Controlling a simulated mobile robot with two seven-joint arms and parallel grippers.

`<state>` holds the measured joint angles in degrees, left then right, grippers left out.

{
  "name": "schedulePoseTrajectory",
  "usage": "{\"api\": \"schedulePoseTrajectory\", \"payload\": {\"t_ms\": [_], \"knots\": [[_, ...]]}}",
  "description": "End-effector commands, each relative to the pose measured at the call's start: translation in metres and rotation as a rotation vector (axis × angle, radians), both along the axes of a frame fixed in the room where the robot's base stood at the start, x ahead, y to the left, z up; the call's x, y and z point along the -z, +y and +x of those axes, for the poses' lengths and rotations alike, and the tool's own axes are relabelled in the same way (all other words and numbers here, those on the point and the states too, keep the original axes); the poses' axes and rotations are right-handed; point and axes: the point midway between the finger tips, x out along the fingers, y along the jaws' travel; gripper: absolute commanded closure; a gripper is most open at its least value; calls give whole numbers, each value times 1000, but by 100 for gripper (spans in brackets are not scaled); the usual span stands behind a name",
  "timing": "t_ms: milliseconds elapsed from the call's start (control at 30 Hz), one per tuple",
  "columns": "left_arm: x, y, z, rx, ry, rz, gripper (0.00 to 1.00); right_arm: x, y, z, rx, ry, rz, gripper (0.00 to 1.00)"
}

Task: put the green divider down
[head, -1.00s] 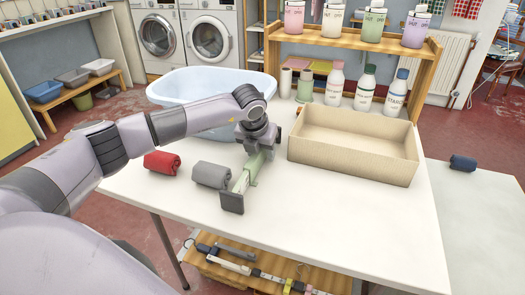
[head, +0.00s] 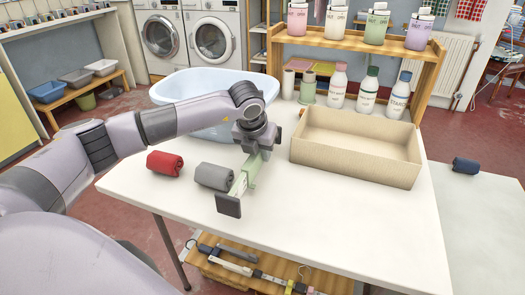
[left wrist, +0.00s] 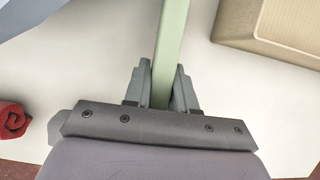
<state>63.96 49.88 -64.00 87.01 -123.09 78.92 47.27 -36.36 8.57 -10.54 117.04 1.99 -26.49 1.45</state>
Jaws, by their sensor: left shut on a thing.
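The green divider (head: 247,173) is a thin pale-green bar, slanting across the white table in the head view, close to the grey roll's right end. A dark square plate shows at its near end. In the left wrist view the divider (left wrist: 172,35) runs up out of the picture from between the fingers. My left gripper (left wrist: 160,75) is shut on it; in the head view the gripper (head: 254,148) is at the divider's far part, partly hidden by the wrist. I cannot tell whether the divider touches the table. My right gripper is not in view.
On the white table (head: 310,225), a grey roll (head: 213,176) and a red roll (head: 165,163) lie left of the divider. An open beige box (head: 355,165) is to the right, with bottles and a blue tub (head: 180,93) behind. The table's front middle is clear.

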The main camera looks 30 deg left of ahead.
Motion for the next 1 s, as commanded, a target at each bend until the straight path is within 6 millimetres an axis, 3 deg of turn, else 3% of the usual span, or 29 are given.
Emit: {"api": "schedulePoseTrajectory", "payload": {"t_ms": [600, 1000], "knots": [[-44, -19, -82, 0, -3, 1, 100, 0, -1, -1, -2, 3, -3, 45], [-59, -26, -110, 0, -1, 0, 100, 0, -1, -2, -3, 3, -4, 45]]}}
